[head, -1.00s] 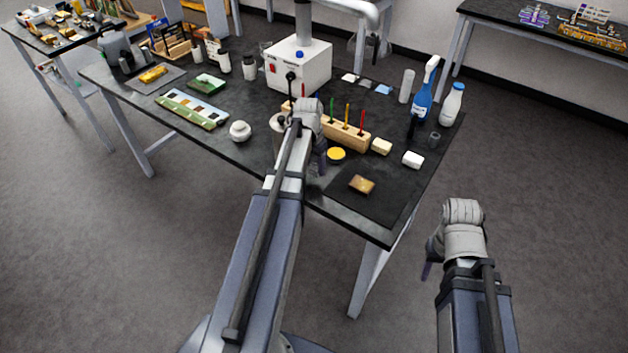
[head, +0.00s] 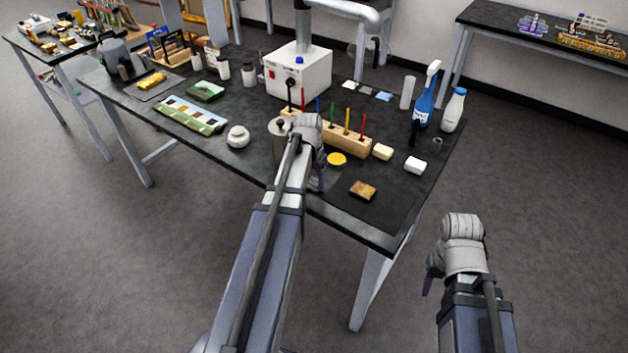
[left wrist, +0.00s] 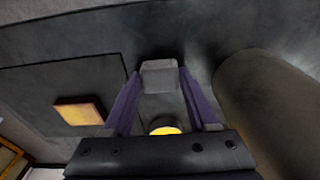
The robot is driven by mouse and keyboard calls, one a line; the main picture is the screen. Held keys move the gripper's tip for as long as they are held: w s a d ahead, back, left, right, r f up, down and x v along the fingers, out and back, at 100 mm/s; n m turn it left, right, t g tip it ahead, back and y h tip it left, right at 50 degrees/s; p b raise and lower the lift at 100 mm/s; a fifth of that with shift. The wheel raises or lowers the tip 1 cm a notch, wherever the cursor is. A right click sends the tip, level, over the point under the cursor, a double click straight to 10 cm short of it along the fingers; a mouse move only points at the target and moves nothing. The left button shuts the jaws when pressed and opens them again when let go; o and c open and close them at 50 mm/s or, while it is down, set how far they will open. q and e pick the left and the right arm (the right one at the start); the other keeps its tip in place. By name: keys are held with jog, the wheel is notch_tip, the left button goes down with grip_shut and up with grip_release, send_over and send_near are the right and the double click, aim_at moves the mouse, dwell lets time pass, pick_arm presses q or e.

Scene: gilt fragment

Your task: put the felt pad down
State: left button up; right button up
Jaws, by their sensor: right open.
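A pale grey block, which looks like the felt pad (left wrist: 159,76), sits between the purple fingertips of my left gripper (left wrist: 158,84) in the left wrist view, spanning both fingers. In the head view my left gripper (head: 319,176) is over the near edge of the black workbench (head: 275,165), left of a dark mat (head: 385,207); the pad is hidden there by the arm. Whether the pad touches the bench I cannot tell. My right gripper (head: 430,277) is open off the bench's near right side, over the floor, with little of its fingers showing.
A gilt fragment (head: 363,190) lies on the mat. Bare mat surrounds the fragment.

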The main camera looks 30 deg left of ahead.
aim_at(311, 184)
pick_arm(q)
jog(key=o, duration=0.4)
jog(key=shift+c, duration=0.2)
jog(key=shift+r, duration=0.2)
notch_tip(311, 184, up, 12)
jog(key=s+p, duration=0.1)
jog(key=p, duration=1.1)
jog(key=shift+s, duration=0.2)
jog(key=s+d+m, duration=0.1)
jog(key=s+d, duration=0.4)
jog(key=d, duration=0.5)
jog(key=s+d+m+g, duration=0.1)
jog(key=s+d, duration=0.4)
jog(key=d, duration=0.5)
jog(key=s+d+m+y, duration=0.1)
jog(key=s+d, duration=0.4)
jog(key=d, duration=0.5)
jog(key=shift+d+g, duration=0.3)
